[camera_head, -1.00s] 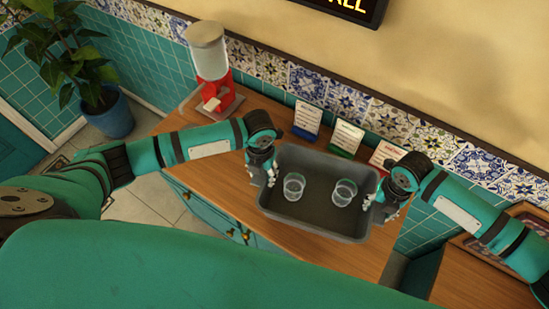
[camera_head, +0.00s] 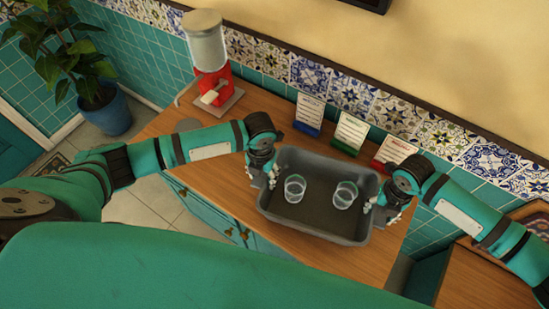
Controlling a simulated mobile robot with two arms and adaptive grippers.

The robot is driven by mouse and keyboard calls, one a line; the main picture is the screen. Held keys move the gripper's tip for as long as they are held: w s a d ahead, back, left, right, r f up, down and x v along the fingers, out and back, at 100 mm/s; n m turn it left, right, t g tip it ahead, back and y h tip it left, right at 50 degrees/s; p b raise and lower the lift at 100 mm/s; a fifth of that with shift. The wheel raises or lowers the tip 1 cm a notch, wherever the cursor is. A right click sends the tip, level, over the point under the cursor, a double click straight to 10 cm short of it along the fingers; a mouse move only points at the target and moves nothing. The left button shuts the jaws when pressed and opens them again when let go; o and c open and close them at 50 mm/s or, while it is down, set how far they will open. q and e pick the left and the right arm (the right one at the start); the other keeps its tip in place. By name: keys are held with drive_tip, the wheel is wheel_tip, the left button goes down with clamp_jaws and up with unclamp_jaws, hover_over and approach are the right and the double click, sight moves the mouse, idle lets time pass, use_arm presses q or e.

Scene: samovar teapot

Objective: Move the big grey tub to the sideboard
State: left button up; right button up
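The big grey tub (camera_head: 312,228) is level over the wooden top of the teal sideboard (camera_head: 262,226); I cannot tell whether it rests on it or hangs just above. Two clear glasses, a left one (camera_head: 295,189) and a right one (camera_head: 344,195), stand inside on the tub's floor. My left gripper (camera_head: 266,178) is shut on the tub's left end wall. My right gripper (camera_head: 376,212) is shut on its right end wall. The fingers' outer parts are partly hidden by the wrists and the tub rim.
A red dispenser (camera_head: 215,85) with a clear top stands at the back left. Blue (camera_head: 309,115), green (camera_head: 350,133) and red (camera_head: 394,150) card stands line the tiled wall behind the tub. Bare wood lies left and in front. A potted plant (camera_head: 102,108) stands on the floor.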

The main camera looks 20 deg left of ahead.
use_arm(q)
drive_tip(key=shift+o, duration=1.2)
drive_tip(key=shift+r, duration=0.1)
use_arm(e)
drive_tip(key=shift+o, duration=1.2)
drive_tip(key=shift+r, duration=0.1)
use_arm(q)
drive_tip(key=shift+o, duration=0.3)
drive_tip(key=shift+s+r, duration=0.1)
drive_tip(key=shift+s, duration=0.05)
use_arm(e)
drive_tip(key=shift+o, duration=0.3)
drive_tip(key=shift+s, duration=0.1)
use_arm(q)
drive_tip(key=shift+r, duration=0.45)
use_arm(e)
drive_tip(key=shift+a, duration=0.1)
drive_tip(key=shift+r, duration=0.3)
use_arm(q)
wheel_tip(320, 180, up, 11)
use_arm(e)
wheel_tip(320, 180, up, 12)
drive_tip(key=shift+f, duration=0.25)
